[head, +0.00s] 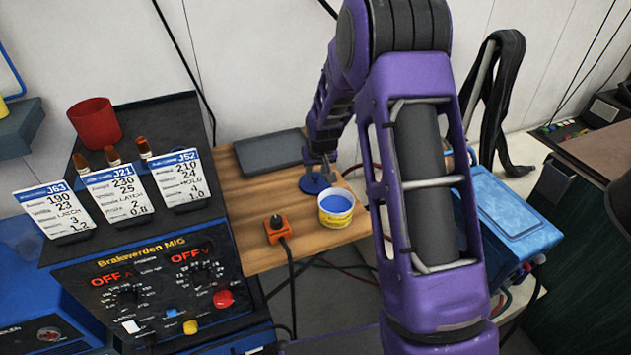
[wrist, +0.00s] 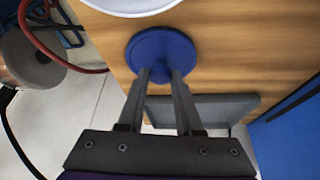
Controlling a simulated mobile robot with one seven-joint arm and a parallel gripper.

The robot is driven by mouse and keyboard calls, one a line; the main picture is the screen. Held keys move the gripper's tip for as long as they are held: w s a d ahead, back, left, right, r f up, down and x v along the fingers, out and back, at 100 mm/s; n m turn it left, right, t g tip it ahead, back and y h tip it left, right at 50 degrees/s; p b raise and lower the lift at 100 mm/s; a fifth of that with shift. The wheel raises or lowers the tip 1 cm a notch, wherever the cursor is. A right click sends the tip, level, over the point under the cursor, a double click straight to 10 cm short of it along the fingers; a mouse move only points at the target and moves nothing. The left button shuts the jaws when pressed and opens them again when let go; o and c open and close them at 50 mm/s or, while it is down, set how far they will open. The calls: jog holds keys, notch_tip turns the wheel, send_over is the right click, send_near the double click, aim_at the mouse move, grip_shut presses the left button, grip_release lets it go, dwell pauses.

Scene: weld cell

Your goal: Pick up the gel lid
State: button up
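The gel lid is a round blue disc (head: 314,186) with a small knob, at the wooden board beside the tub. In the wrist view the lid (wrist: 163,45) is just beyond the fingertips. My gripper (wrist: 160,73) has its two fingers apart, one on each side of the lid's knob. In the head view my gripper (head: 323,162) points down over the lid. The knob is mostly hidden by the fingers, and I cannot tell whether they press on it. The open gel tub (head: 337,221) is white and yellow with blue inside, just right of the lid.
An orange box with a black knob (head: 278,232) is left of the tub, its cable running down. A dark grey flat plate (head: 270,153) lies at the back. The welding machine (head: 150,265) stands left; a blue case (head: 515,205) is right.

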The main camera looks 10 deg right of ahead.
grip_shut()
